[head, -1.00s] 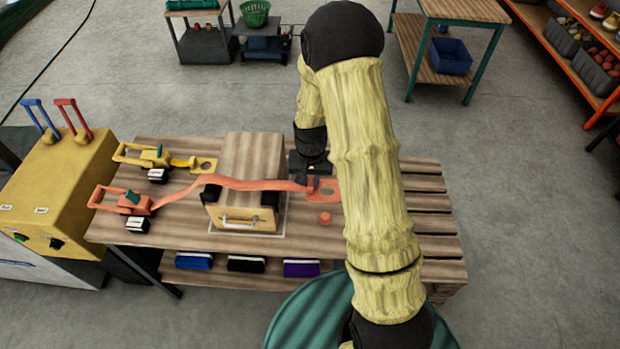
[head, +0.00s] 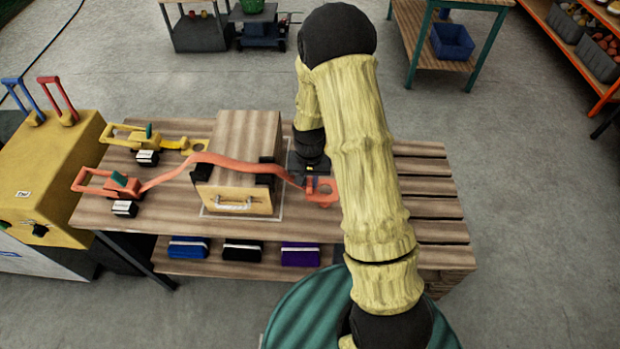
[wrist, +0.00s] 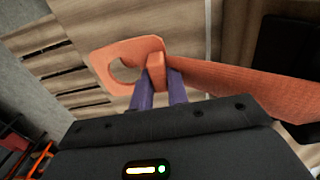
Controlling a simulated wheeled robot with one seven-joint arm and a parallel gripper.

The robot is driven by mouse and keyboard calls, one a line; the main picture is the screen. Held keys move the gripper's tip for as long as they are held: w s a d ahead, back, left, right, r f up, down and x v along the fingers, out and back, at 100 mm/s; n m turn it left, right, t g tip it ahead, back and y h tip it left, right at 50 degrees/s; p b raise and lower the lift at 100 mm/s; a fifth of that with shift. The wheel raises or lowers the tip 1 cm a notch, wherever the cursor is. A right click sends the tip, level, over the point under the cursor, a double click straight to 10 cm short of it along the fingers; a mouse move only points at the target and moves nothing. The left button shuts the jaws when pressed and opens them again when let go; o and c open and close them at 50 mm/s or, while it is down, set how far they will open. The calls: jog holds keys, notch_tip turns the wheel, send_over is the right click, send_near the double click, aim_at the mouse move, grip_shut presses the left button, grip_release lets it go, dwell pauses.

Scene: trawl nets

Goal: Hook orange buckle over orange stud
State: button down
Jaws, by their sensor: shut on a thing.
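The orange buckle (head: 323,198) is a flat plate with a round hole, at the end of an orange strap (head: 232,162). The strap runs from the orange ratchet (head: 122,184) over a wooden box (head: 232,182). My gripper (wrist: 157,80) is shut on the raised tab of the buckle, its purple fingers on either side. In the wrist view the buckle (wrist: 108,60) sticks out beyond the fingers, and its hole shows only wood. The orange stud is not visible now; the buckle may hide it in the head view. I cannot tell the buckle's height above the table.
A yellow ratchet (head: 142,140) with a yellow strap lies behind the orange one. A yellow cabinet (head: 40,175) with blue and red levers stands at the left. The slatted table's right part (head: 425,205) is clear. Several coloured packs (head: 300,255) lie on the lower shelf.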

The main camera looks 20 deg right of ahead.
aim_at(310, 191)
jog(key=shift+f+b, duration=1.6)
jog(key=shift+f, duration=1.25)
jog(key=c, duration=1.3)
grip_release()
jog(key=shift+r, duration=0.1)
notch_tip(310, 191, up, 17)
jog(key=shift+r, duration=0.15)
